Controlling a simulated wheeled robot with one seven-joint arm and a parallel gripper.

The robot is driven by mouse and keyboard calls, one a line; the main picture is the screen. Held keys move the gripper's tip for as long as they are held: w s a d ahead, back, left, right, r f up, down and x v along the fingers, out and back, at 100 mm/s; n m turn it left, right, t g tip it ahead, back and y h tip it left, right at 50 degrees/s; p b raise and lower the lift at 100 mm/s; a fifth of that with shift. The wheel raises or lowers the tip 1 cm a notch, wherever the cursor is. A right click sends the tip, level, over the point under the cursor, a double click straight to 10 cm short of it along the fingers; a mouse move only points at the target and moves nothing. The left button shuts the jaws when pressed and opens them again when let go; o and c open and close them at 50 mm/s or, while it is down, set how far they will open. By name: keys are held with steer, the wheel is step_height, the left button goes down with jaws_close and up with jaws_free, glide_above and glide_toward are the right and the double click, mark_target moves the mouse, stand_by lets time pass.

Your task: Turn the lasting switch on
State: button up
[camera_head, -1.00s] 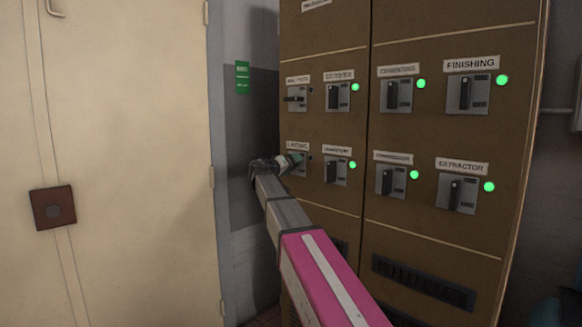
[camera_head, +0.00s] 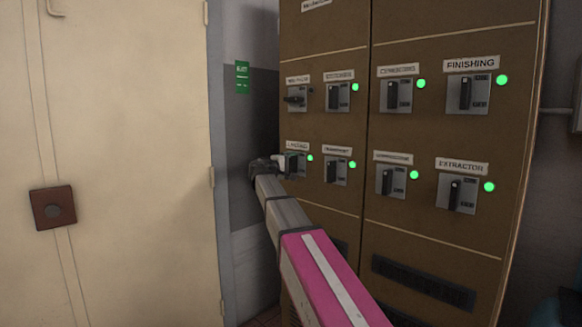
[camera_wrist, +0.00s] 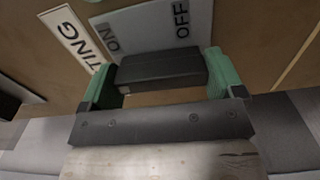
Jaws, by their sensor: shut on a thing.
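The lasting switch (camera_head: 302,167) is in the lower row at the left of the brown cabinet, under a small label that is hard to read in the head view. A green lamp (camera_head: 310,158) glows beside it. In the wrist view its black handle (camera_wrist: 160,72) lies between the green fingers of my gripper (camera_wrist: 161,80), which is shut on it. The switch plate (camera_wrist: 150,25) shows ON and OFF, and a label (camera_wrist: 74,40) ending in "TING" is beside it. In the head view my gripper (camera_head: 288,164) hides part of the switch.
The cabinet (camera_head: 420,230) carries several other switches with lit green lamps. The upper-left switch (camera_head: 297,98) has a sideways handle and no lit lamp. A cream door (camera_head: 120,150) and a green sign (camera_head: 242,77) are to the left.

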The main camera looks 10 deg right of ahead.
steer(key=shift+n, duration=0.3)
steer(key=o, duration=0.7)
steer(key=v, duration=1.1)
steer(key=s+d+f+m+g+y, duration=0.1)
steer(key=s+d+f+g+y, duration=0.15)
steer(key=f, duration=0.75)
steer(key=s+d+f+m+g+y, duration=0.15)
steer(key=s+d+f, duration=0.25)
steer(key=f, duration=0.7)
steer(key=s+d+f+g+y, duration=0.2)
steer(key=s+d+f, duration=0.15)
steer(key=f, duration=0.65)
steer(key=s+f+m+g+y, duration=0.1)
steer(key=s+f+y, duration=0.2)
steer(key=s+f, duration=0.4)
steer(key=s+f+m+g+y, duration=0.2)
steer(key=s+f, duration=0.4)
steer(key=s+f+m+g+y, duration=0.1)
steer(key=s+f+m+y, duration=0.1)
steer(key=s+f, duration=0.5)
steer(key=shift+s+a+f+g+y, duration=0.3)
steer(key=shift+a+f+y, duration=0.05)
steer(key=shift+y, duration=0.45)
